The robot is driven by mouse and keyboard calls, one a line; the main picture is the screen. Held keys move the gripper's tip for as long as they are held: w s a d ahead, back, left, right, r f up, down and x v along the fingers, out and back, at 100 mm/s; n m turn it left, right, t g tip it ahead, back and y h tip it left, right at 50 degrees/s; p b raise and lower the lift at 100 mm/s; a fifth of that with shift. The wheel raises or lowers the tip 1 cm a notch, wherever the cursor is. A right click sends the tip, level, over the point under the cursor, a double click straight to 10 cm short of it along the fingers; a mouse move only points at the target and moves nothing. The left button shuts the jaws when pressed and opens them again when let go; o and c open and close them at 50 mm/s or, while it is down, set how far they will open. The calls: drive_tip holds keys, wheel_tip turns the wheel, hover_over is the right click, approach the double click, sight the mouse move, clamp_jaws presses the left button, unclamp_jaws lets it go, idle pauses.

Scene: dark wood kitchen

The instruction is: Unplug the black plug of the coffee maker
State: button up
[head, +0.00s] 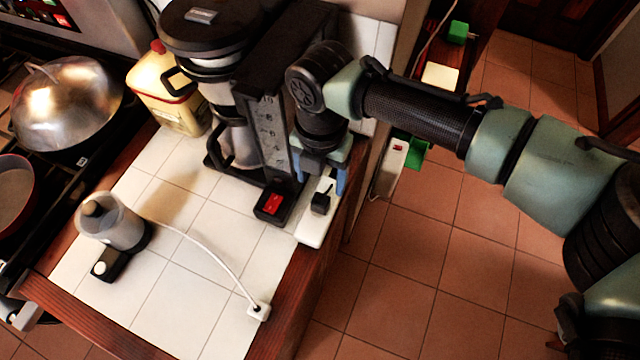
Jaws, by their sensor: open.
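The coffee maker (266,95) stands at the back of the white tiled counter, with a black body, a metal jug and a red switch at its base. The black plug (320,204) sits in a white power strip (310,234) at the counter's right edge, beside the coffee maker's base. My gripper (321,180) points down just above and behind the black plug. It is open, with a blue finger showing on the right; the left finger is partly hidden. I see no contact with the plug, but the exact gap cannot be told.
A grinder-like appliance (112,225) stands at the left, its white cord ending in a white plug (259,311) on the counter. A yellow container (165,92) is behind. A lidded pan (68,105) sits on the stove. Open floor (420,270) lies to the right.

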sight(321, 200)
drive_tip(key=shift+s, duration=0.15)
drive_tip(key=shift+f, duration=0.2)
drive_tip(key=shift+f+b, duration=0.55)
drive_tip(key=shift+b, duration=0.15)
wheel_tip(321, 200, down, 8)
drive_tip(key=b, duration=0.5)
drive_tip(key=shift+r, duration=0.2)
drive_tip(key=shift+p, duration=0.35)
idle(0.5)
clamp_jaws()
